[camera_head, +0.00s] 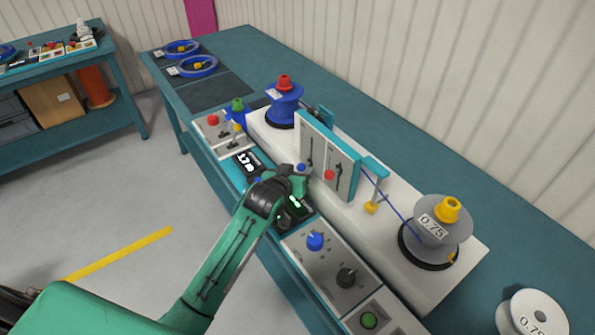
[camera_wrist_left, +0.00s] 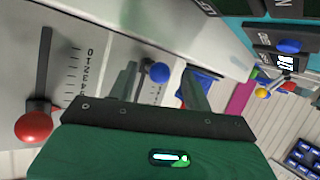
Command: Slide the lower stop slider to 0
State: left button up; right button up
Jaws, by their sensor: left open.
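An upright panel (camera_head: 317,150) on the white machine carries two slots with knobs. One slider has a blue knob (camera_head: 301,167) and the other a red knob (camera_head: 329,175); I cannot read which is the lower stop. In the left wrist view the red knob (camera_wrist_left: 33,127) is at the bottom of its slot, away from the scale's 0 at the top. The blue knob (camera_wrist_left: 159,72) shows between the spread fingers of my left gripper (camera_wrist_left: 160,88); contact cannot be told. My left gripper (camera_head: 296,176) is open, close in front of the panel. My right gripper is out of view.
A grey reel (camera_head: 440,235) and a blue reel (camera_head: 285,105) stand at the machine's ends. A control box (camera_head: 325,260) with a blue knob and a black knob lies in front. A white reel (camera_head: 535,310) stands at lower right. A toggle box (camera_head: 222,132) is at left.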

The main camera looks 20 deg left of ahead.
pick_arm(q)
jog(key=b+v, duration=0.2)
jog(key=v, duration=1.2)
jog(key=s+a+f+m+g+y, duration=0.1)
jog(key=s+f+g, duration=0.55)
jog(key=s, duration=0.65)
jog(key=s+a+f+m+g+y, duration=0.15)
jog(key=s+f+g, duration=0.25)
jog(key=s+f, duration=0.65)
notch_tip(320, 180, down, 27)
jog(key=s, duration=0.1)
jog(key=s+a+f+g, duration=0.1)
jog(key=s+f, duration=0.9)
jog(key=s+a+f+g, duration=0.1)
jog(key=s+a+f, duration=0.1)
jog(key=s+f, duration=0.8)
jog(key=shift+a+f+h, duration=0.35)
jog(key=shift+f, duration=0.4)
